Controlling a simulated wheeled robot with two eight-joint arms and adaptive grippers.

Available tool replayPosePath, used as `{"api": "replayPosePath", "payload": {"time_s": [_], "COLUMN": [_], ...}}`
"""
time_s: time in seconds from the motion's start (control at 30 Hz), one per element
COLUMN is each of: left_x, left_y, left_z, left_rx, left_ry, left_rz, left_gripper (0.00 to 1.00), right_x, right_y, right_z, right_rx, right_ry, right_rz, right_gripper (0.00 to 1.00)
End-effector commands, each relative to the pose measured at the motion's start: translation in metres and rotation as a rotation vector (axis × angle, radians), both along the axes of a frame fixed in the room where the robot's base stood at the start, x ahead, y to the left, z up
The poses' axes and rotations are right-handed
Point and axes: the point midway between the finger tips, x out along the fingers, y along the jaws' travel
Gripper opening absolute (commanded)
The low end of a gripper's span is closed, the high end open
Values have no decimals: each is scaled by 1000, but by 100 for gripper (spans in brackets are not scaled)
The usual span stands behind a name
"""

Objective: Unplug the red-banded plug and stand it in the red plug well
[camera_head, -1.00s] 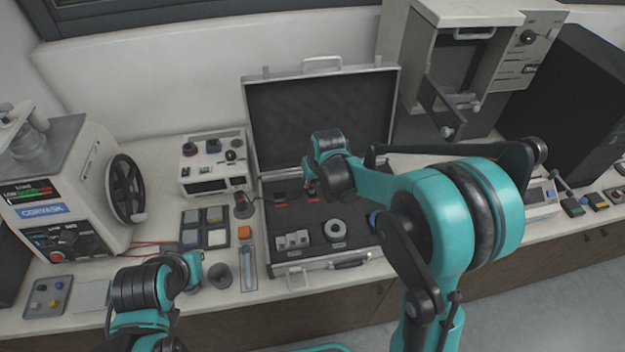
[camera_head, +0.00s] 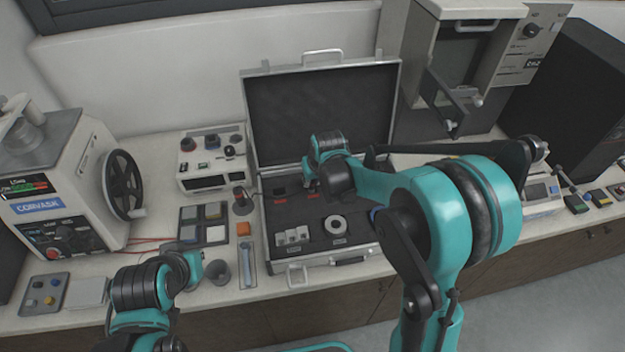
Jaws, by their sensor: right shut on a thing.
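My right gripper (camera_head: 309,184) is low over the left half of the open case and shut on a small dark thing, which looks like the red-banded plug. The fingers and wrist mostly hide it, and I cannot tell whether it touches the case. Red marks (camera_head: 280,191) show on the dark foam just left of the gripper. I cannot make out which opening is the red plug well. My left gripper (camera_head: 196,268) is low at the front left, near a grey funnel-like cup; its fingers are not clear.
A white box with knobs (camera_head: 212,175), a dark upright piece (camera_head: 242,204) and a tile tray (camera_head: 203,223) stand left. A press (camera_head: 60,190) is far left.

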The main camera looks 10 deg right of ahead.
Motion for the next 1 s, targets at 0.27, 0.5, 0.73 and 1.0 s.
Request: {"api": "replayPosePath", "payload": {"time_s": [0.27, 0.5, 0.73, 1.0], "left_x": [0, 0, 0, 0], "left_y": [0, 0, 0, 0], "left_z": [-3, -6, -5, -5], "left_rx": [0, 0, 0, 0], "left_ry": [0, 0, 0, 0], "left_rz": [0, 0, 0, 0], "left_gripper": [0, 0, 0, 0], "right_x": [0, 0, 0, 0], "right_y": [0, 0, 0, 0], "right_z": [-3, -7, -6, -6], "right_rx": [0, 0, 0, 0], "right_ry": [0, 0, 0, 0], "right_rz": [0, 0, 0, 0], "right_gripper": [0, 0, 42, 66]}}
